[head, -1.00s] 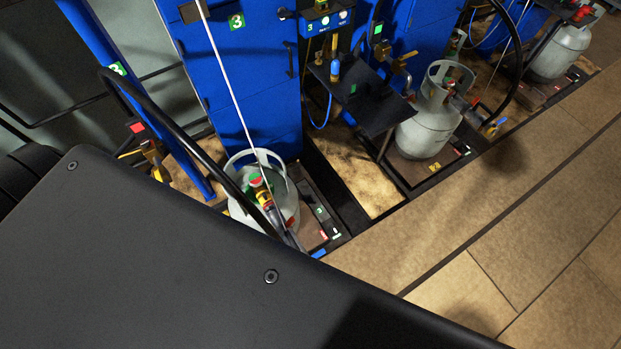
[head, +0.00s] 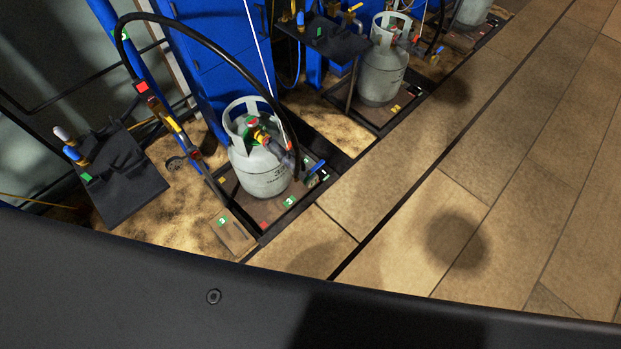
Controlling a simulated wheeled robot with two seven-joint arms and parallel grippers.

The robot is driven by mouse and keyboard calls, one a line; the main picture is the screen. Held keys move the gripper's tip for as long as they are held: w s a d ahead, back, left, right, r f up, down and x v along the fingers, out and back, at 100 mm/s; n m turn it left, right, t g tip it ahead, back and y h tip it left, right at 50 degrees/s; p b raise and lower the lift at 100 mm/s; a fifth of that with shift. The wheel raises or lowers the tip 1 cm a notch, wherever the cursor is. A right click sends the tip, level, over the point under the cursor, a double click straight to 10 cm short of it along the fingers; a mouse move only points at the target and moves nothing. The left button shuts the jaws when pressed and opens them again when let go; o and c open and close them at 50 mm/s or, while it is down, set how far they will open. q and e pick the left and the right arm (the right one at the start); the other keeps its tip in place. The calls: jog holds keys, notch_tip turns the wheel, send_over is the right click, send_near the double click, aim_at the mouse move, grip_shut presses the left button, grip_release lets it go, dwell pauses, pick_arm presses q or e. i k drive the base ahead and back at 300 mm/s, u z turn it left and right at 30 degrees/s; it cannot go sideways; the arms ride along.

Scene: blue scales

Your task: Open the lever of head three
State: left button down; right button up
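A light grey gas cylinder (head: 262,170) stands upright on the scale platform (head: 270,212), which carries green number labels that seem to read 3. A filling head (head: 262,135) with red, green and yellow parts sits at the cylinder's valve, inside its collar. A black hose (head: 215,45) arches over from the blue post and comes down beside the cylinder. A small blue piece (head: 314,168) shows at the cylinder's right; I cannot tell if it is the lever. The lever's position is too small to tell. Neither gripper is in view.
A second grey cylinder (head: 382,72) stands on a scale farther back. A blue cabinet (head: 205,65) is behind the near cylinder. A dark angled plate (head: 120,180) with valves is at left. The tiled floor (head: 480,180) at right is clear.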

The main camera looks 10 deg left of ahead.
aim_at(317, 165)
jog(key=u, duration=0.2)
jog(key=i, duration=0.9)
jog(key=u, duration=0.15)
